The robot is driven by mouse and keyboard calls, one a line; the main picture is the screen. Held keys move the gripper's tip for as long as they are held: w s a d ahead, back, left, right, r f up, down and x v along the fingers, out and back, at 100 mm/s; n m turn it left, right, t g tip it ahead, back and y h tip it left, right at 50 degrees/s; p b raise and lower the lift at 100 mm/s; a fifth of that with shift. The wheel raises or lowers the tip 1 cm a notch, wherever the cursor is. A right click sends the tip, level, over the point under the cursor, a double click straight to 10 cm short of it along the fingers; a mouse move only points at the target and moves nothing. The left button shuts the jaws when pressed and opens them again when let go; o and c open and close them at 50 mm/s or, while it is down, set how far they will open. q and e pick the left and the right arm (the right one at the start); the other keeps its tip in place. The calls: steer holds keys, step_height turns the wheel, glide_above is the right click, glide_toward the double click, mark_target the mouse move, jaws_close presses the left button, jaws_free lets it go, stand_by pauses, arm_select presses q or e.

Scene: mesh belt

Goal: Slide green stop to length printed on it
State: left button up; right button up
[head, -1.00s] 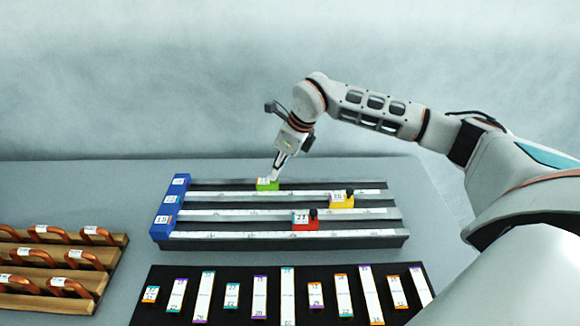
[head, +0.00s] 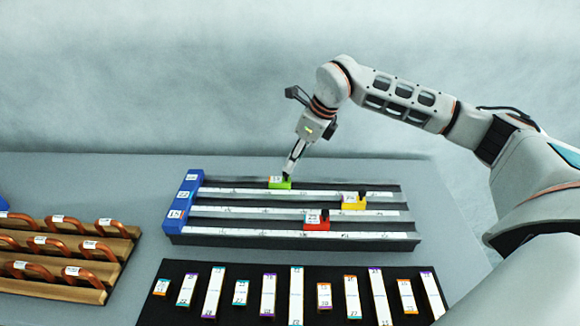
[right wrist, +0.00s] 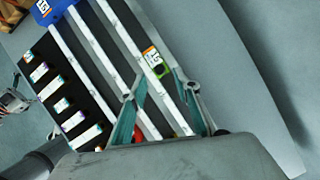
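The green stop (head: 280,183) sits on the rearmost rail of the rack, left of the middle. It has a black knob and an orange-edged white label; it also shows in the right wrist view (right wrist: 163,66), where I cannot read the number for sure. My right gripper (head: 288,173) is at the knob in the head view. In the right wrist view its two fingertips (right wrist: 160,93) are spread apart, with the stop just beyond them and nothing held. A grey mechanism (right wrist: 12,103) at the left edge there may be my left gripper; its fingers are unclear.
The yellow stop (head: 353,203) and red stop (head: 317,222) sit on nearer rails, farther right. A blue end block (head: 183,207) closes the rails at left. A black board (head: 250,270) with labelled strips lies in front. Copper handles on a wooden rack (head: 70,275) stand at left.

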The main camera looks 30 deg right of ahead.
steer(key=v, duration=0.8)
steer(key=shift+a, duration=0.1)
